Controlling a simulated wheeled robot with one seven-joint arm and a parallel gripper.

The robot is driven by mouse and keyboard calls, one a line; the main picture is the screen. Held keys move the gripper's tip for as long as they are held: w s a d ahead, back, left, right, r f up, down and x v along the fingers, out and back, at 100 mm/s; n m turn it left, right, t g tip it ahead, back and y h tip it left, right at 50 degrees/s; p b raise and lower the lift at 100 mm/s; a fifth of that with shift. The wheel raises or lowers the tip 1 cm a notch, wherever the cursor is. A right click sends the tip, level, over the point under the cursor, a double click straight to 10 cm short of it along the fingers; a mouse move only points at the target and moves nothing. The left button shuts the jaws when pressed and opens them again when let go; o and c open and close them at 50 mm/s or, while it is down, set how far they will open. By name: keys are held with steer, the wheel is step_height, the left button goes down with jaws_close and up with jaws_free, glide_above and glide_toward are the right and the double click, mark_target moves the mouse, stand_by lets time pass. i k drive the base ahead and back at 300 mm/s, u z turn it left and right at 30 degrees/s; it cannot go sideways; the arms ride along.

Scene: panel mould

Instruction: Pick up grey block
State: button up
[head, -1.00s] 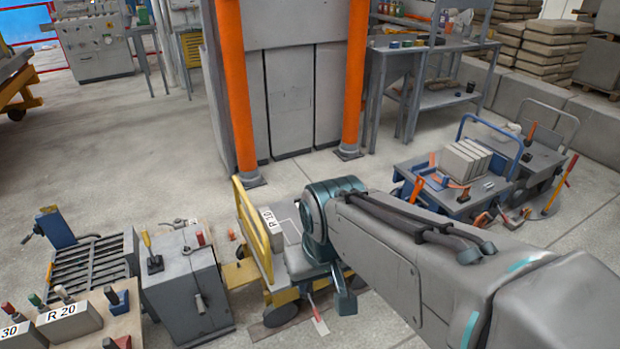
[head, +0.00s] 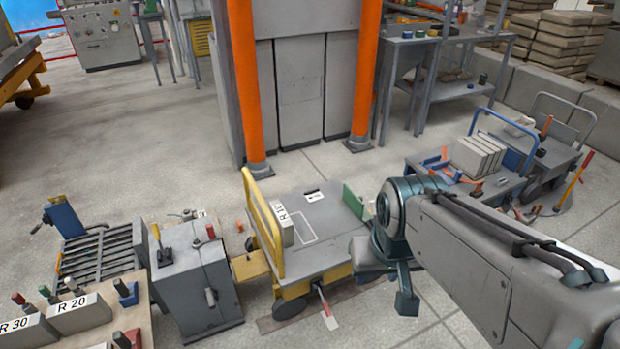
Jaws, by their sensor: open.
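A grey block marked R 10 (head: 287,229) stands on the grey deck of a yellow-framed cart (head: 315,228), against its yellow rail. Other grey blocks, marked R 20 (head: 80,315) and R 30 (head: 28,336), sit on a bench at the lower left. My gripper (head: 402,292) is at the end of my arm, right of the cart and apart from the R 10 block. It is open, and nothing shows held in it. Only a dark part of it shows clearly; the fingertips are hard to make out.
A green plate (head: 355,201) stands at the deck's right edge. A blue trolley (head: 490,195) at the right carries several pale blocks (head: 479,157). A grey machine box (head: 195,275) stands left of the cart. Orange posts (head: 245,90) rise behind it.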

mark_target(83, 313)
steer(key=u, duration=2.05)
